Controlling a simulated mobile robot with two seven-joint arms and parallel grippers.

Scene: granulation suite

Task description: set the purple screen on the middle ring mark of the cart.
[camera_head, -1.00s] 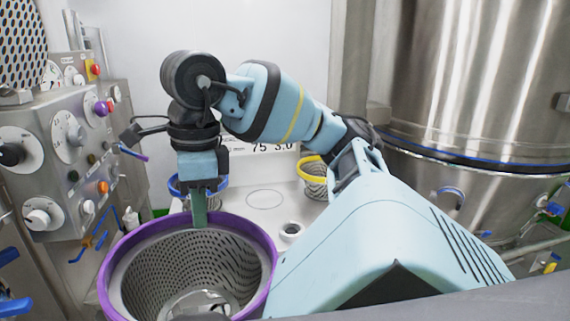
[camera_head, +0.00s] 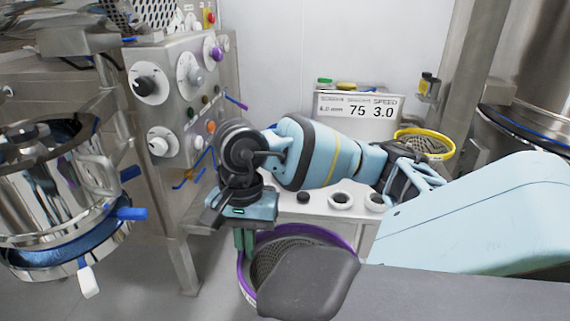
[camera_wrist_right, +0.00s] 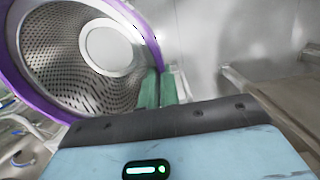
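The purple screen (camera_head: 322,235), a perforated metal basket with a purple rim, is low in front of the cart in the head view. It also shows large at the upper left of the right wrist view (camera_wrist_right: 150,38). My right gripper (camera_head: 245,240) has its green fingers shut on the rim, also seen in the wrist view (camera_wrist_right: 158,90). The screen hangs with its opening tilted in the wrist view. The white cart (camera_head: 322,208) stands behind it. The middle ring mark is not visible; my right arm covers part of the cart top. My left gripper is not in view.
A yellow-rimmed screen (camera_head: 425,143) is at the cart's back right. A display panel (camera_head: 357,107) stands at the back, and round fittings (camera_head: 341,200) line the near edge. A steel control cabinet (camera_head: 175,90) and steel vessel (camera_head: 60,190) are at the left.

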